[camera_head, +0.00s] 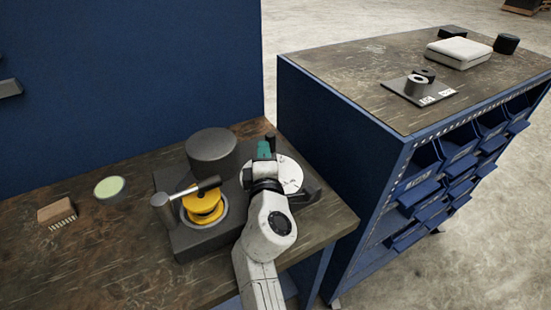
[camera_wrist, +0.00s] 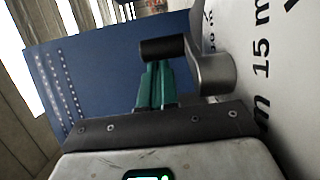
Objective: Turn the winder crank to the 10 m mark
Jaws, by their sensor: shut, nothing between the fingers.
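The winder (camera_head: 190,238) is a dark grey base on the bench, with a white round dial (camera_head: 290,172) at its right. In the wrist view the dial (camera_wrist: 285,110) carries a "15 m" mark and other marks cut off or partly hidden. The crank is a grey metal arm (camera_wrist: 208,68) with a black handle (camera_wrist: 162,48); the handle also shows in the head view (camera_head: 270,136). My gripper (camera_head: 264,150) has green fingers, shut and empty. In the wrist view the fingertips (camera_wrist: 155,68) are right by the handle's near side; I cannot tell whether they touch it. My arm hides part of the dial.
A green-topped disc (camera_head: 109,187) and a brown block (camera_head: 57,210) lie further left. A blue bin cabinet (camera_head: 340,140) stands right.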

